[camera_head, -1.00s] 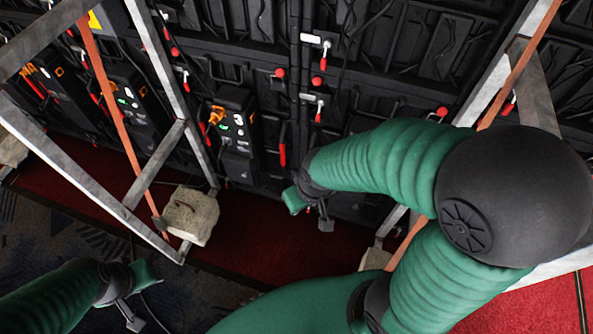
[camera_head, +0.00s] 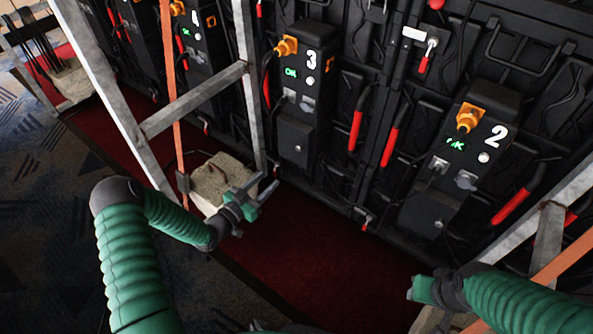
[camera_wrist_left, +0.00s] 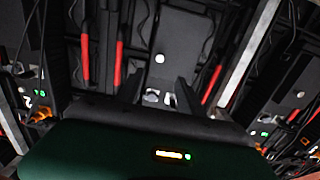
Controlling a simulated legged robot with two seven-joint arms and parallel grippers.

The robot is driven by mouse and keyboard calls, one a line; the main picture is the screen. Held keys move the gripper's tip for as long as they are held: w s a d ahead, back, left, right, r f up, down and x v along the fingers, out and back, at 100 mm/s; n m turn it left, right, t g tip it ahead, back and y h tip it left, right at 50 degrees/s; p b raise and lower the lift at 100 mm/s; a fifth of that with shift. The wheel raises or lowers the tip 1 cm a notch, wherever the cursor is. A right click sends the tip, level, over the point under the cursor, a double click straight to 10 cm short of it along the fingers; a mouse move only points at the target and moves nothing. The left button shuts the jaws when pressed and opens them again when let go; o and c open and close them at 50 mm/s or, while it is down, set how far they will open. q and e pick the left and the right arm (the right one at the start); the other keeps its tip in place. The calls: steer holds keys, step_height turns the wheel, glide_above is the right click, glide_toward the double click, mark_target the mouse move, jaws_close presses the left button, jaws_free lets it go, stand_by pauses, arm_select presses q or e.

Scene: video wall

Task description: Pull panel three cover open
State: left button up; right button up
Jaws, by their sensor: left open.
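Panel three (camera_head: 310,75) is a black upright box marked "3", with an orange plug at its top and a small green lit display. Its lower cover (camera_head: 298,142) is a dark flat flap that looks shut. My left gripper (camera_head: 259,188) is open and empty, below and left of that cover, apart from it, in front of a pale block. In the left wrist view, the gripper's dark fingers (camera_wrist_left: 158,93) stand apart below a black box whose number I cannot read. My right gripper (camera_head: 428,291) is at the lower right, apart from the panels; its jaw state is unclear.
A grey metal frame (camera_head: 196,100) with an orange strap stands left of panel three, weighted by a pale block (camera_head: 215,180). Panel two (camera_head: 462,150) is to the right. Red-handled levers (camera_head: 390,147) hang between the panels. Red carpet (camera_head: 310,240) is clear below.

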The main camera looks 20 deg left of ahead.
mark_target(298, 149)
arm_select(q)
steer(key=b+x, duration=0.2)
steer(key=x, duration=0.3)
steer(key=b+x, duration=0.3)
steer(key=x, duration=0.3)
steer(key=b+x, duration=0.2)
steer(key=x, duration=0.3)
steer(key=shift+w+r, duration=0.2)
steer(key=shift+w, duration=0.1)
steer(key=shift+r, duration=0.1)
arm_select(e)
steer(key=s+x, duration=0.1)
steer(key=x, duration=0.6)
steer(key=shift+s+f, duration=0.35)
steer(key=shift+f, duration=0.25)
arm_select(q)
jaws_close()
arm_select(e)
steer(key=shift+d, duration=0.1)
